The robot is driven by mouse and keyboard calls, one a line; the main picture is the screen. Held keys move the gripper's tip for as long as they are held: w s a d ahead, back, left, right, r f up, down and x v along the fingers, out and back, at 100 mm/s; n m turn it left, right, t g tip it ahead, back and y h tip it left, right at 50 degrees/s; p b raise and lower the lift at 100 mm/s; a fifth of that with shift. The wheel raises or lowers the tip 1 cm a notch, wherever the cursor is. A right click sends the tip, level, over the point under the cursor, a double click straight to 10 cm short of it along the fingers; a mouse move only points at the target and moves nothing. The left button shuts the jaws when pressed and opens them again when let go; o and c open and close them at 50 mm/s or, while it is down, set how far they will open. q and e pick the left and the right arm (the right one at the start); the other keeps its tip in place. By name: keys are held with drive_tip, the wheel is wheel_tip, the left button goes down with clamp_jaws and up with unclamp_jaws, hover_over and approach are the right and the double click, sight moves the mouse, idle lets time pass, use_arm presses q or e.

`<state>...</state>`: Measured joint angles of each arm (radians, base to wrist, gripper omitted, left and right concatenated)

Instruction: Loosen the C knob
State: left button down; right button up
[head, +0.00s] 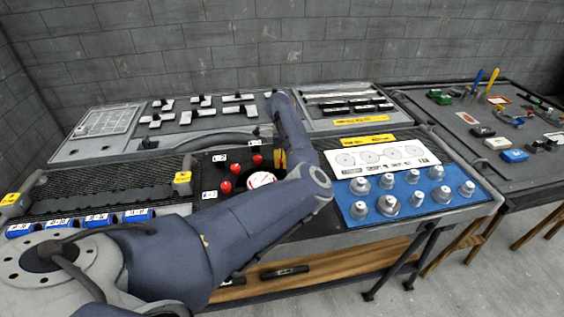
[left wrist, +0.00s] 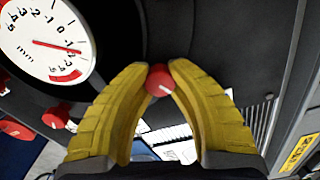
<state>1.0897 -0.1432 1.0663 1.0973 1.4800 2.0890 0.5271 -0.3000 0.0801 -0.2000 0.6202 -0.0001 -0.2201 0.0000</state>
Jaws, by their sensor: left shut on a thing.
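A black panel (head: 207,174) with red knobs sits mid-bench, around a round white gauge (head: 261,179). Three red knobs show: one at the front left (head: 225,187), one behind it (head: 238,169) and one at the back (head: 258,160). Small white labels (head: 220,157) stand beside them, too small to read, so I cannot tell which is C. My left gripper (left wrist: 160,72), with yellow fingers, is shut on a red knob (left wrist: 160,82) with a white pointer mark, beside the gauge (left wrist: 45,35). In the head view my left arm largely hides that knob. My right gripper is not in view.
A blue panel (head: 405,207) with several silver knobs lies right of the black panel. A ribbed dark tray with blue cylinders (head: 95,221) lies left. Switch panels (head: 180,118) stand behind. A second table (head: 520,178) with small parts stands at the right.

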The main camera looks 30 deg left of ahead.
use_arm(q)
drive_tip(key=shift+n, duration=1.6)
drive_tip(key=c, duration=1)
unclamp_jaws()
drive_tip(key=shift+c, duration=0.2)
wheel_tip(320, 180, up, 12)
